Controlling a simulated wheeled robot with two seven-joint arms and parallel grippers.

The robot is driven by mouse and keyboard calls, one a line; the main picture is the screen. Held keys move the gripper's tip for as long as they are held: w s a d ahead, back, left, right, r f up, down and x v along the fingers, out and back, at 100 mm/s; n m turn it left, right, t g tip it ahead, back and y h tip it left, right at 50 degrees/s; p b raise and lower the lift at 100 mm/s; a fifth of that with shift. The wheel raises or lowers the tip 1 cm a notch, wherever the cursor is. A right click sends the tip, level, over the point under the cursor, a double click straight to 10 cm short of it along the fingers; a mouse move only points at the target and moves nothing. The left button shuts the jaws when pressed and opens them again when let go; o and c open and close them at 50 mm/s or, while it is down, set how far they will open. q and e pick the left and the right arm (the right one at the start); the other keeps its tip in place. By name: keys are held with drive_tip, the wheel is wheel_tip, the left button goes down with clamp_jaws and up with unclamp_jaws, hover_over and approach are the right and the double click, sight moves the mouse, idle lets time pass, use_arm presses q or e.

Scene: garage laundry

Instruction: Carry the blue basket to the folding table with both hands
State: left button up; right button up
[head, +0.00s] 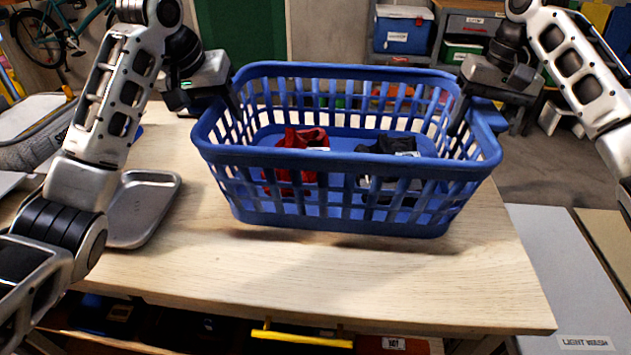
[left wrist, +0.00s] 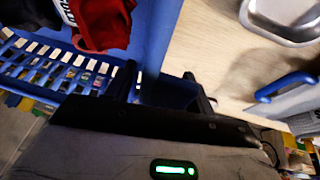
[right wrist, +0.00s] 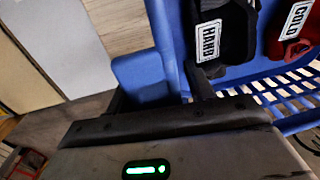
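The blue basket (head: 330,225) is level over a pale wooden tabletop (head: 200,268), with a shadow under it; it seems slightly above the wood. Inside lie a red cloth item (head: 297,142) and a dark one (head: 385,182) with white labels. My left gripper (head: 236,100) is shut on the basket's left end rim, and its fingers straddle the blue plastic (left wrist: 165,92) in the left wrist view. My right gripper (head: 460,112) is shut on the right end rim, with blue plastic (right wrist: 150,80) between its fingers in the right wrist view. I cannot tell whether this is the folding table.
A grey metal tray (head: 145,205) lies on the tabletop at left, near my left arm. A white-topped surface labelled "light wash" (head: 570,270) stands lower at right. A cooler (head: 402,30) and shelving stand behind. The tabletop's front part is clear.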

use_arm(q)
drive_tip(key=shift+o, duration=0.3)
drive_tip(key=shift+a+r, duration=0.1)
drive_tip(key=shift+a, duration=0.05)
use_arm(e)
drive_tip(key=shift+o, duration=0.3)
drive_tip(key=shift+d+r, duration=0.1)
drive_tip(key=shift+d, duration=0.05)
use_arm(q)
drive_tip(key=shift+r, duration=0.1)
drive_tip(key=shift+s+a+r, duration=0.1)
drive_tip(key=shift+r, duration=0.2)
use_arm(e)
drive_tip(key=shift+d, duration=0.1)
use_arm(q)
drive_tip(key=v, duration=1.1)
use_arm(e)
drive_tip(key=r, duration=0.4)
drive_tip(key=d+r, duration=0.1)
drive_tip(key=r, duration=0.7)
drive_tip(key=shift+d, duration=0.25)
use_arm(q)
drive_tip(key=shift+r, duration=0.1)
